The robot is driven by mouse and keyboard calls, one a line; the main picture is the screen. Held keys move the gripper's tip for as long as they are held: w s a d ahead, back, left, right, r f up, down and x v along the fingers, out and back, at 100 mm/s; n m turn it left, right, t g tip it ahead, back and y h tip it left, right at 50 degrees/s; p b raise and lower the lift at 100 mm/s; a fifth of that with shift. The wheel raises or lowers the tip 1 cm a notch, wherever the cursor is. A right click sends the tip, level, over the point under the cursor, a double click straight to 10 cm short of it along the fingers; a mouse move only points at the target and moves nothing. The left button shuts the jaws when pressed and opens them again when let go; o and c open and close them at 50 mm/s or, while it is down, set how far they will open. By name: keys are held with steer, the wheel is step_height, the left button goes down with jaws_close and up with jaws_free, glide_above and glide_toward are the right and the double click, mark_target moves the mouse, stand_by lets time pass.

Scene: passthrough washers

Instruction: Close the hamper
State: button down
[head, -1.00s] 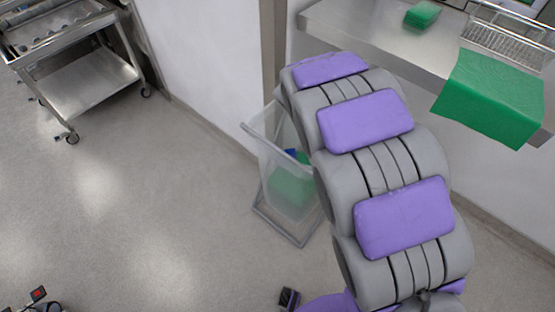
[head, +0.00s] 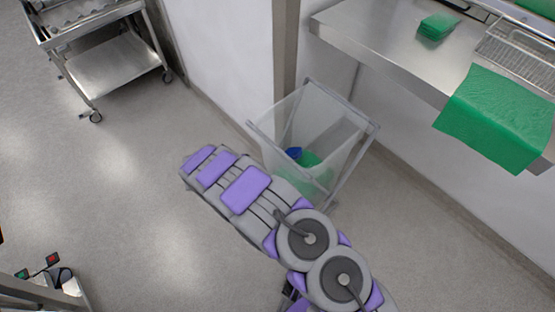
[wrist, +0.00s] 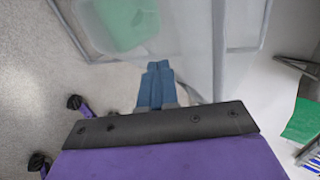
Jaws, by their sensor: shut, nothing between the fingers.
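The hamper (head: 332,122) is a translucent bag-like bin in a grey frame, standing on the floor by the wall in the head view. In the wrist view the hamper's translucent side (wrist: 190,42) fills the top middle. My gripper (wrist: 158,68) has its blue fingers together, empty, pointing at the hamper; whether they touch it cannot be told.
A steel counter (head: 385,45) stands above and right of the hamper, with green cloth (head: 500,115) hanging over its edge and a wire rack. A steel cart (head: 110,75) stands at the upper left.

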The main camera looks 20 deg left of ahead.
steer(key=f, duration=0.1)
steer(key=b, duration=0.3)
glide_toward(279, 161)
step_height(279, 161, down, 5)
steer(key=w+d, duration=0.1)
steer(key=w, duration=0.1)
steer(key=shift+w+d+r+n, duration=0.1)
steer(key=shift+w+r+n, duration=0.1)
steer(key=shift+w+n, duration=0.45)
steer(key=shift+w+d, duration=0.1)
steer(key=shift+w, duration=0.25)
steer(key=shift+d+r+m, duration=0.15)
steer(key=shift+d+m, duration=0.1)
